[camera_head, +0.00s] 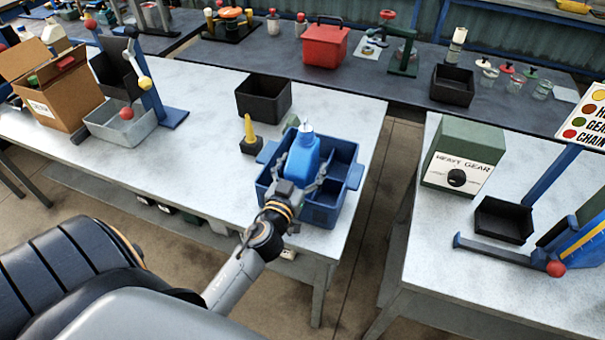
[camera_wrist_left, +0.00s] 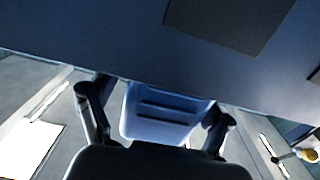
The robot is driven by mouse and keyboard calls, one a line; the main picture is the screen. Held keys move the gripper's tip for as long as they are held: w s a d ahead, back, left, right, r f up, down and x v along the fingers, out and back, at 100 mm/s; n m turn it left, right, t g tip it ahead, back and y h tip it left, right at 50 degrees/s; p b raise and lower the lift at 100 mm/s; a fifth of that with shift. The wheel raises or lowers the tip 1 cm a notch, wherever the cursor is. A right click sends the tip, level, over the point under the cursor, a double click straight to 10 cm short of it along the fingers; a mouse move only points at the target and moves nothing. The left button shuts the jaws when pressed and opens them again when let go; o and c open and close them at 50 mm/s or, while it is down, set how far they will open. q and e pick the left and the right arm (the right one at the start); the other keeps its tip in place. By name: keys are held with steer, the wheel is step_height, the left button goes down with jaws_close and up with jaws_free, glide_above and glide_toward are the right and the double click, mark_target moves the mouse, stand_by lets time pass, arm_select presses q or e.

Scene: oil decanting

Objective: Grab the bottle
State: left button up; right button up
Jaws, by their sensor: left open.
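The blue bottle (camera_head: 303,160) with a pale nozzle stands upright in the blue divided tote (camera_head: 345,152) on the near table. My left gripper (camera_head: 302,180) reaches over the tote's front at the bottle's near side. Its open fingers lie to either side of the bottle's lower body; contact is not clear. In the left wrist view, the open fingers (camera_wrist_left: 157,115) flank a lighter blue slotted part. A large blue surface fills the top of that view; I cannot tell whether it is bottle or tote. My right gripper is not in view.
A yellow funnel-shaped item (camera_head: 248,135) stands left of the tote, with a black bin (camera_head: 264,97) behind. A cardboard box (camera_head: 50,92) and grey tray (camera_head: 118,127) are far left. A gap separates this table from the right one, which holds a green heavy-gear box (camera_head: 463,155).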

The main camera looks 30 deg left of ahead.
arm_select(q)
steer(key=shift+s, duration=0.1)
steer(key=shift+c, duration=0.9)
steer(key=c, duration=1.5)
steer(key=shift+r, duration=0.2)
